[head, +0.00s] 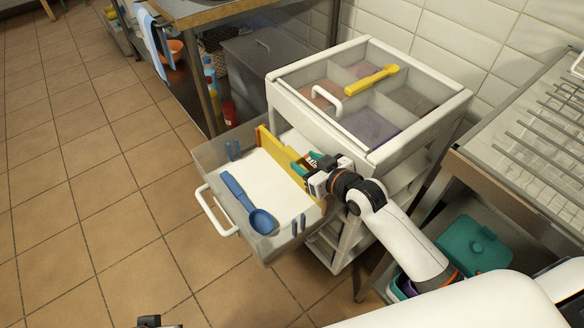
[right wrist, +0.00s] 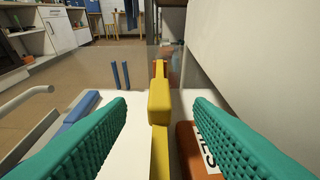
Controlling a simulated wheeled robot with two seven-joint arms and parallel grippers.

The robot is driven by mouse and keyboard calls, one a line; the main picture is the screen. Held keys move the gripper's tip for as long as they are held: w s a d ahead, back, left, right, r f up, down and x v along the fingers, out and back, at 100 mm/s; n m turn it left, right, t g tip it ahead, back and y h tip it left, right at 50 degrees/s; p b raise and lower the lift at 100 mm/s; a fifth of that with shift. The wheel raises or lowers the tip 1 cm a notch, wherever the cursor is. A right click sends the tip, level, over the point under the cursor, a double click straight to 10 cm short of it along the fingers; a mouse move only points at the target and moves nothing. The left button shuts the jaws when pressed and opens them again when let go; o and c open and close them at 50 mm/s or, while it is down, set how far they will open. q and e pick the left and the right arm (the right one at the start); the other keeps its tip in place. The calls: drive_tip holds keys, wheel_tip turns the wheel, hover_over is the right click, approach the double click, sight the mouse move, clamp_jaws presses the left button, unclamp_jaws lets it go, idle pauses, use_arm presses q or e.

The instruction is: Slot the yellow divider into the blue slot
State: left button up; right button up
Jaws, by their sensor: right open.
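The yellow divider (head: 280,155) stands on edge in the open drawer, on the side near the cabinet. In the right wrist view the divider (right wrist: 159,125) runs away between my teal fingers, with a gap on both sides. My right gripper (head: 306,168) is open around it and hides part of it. The blue slot shows as paired blue posts (head: 233,150) at the drawer's far wall and more blue posts (head: 298,225) at its near wall. The far posts (right wrist: 120,75) stand left of the divider in the wrist view. A dark piece (head: 155,321) at the bottom edge may be my left gripper.
A blue ladle (head: 248,203) lies in the drawer (head: 212,157), left of the blue posts. An orange lettered object (right wrist: 197,150) lies right of the divider. The white cabinet (head: 310,125) has a yellow spoon (head: 372,80) on top. The drawer floor between ladle and divider is clear.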

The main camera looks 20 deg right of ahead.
sight(295, 156)
drive_tip(key=shift+w+a+f, duration=0.15)
drive_tip(key=shift+w+a, duration=0.1)
drive_tip(key=shift+w, duration=0.35)
drive_tip(key=b+x, duration=0.1)
drive_tip(key=x, duration=0.4)
drive_tip(key=shift+b, duration=0.35)
drive_tip(key=shift+w+a+f, duration=0.1)
drive_tip(key=shift+w, duration=0.15)
use_arm(q)
drive_tip(key=v, duration=0.3)
drive_tip(key=shift+s+r, duration=0.15)
drive_tip(key=shift+r, duration=0.15)
use_arm(e)
clamp_jaws()
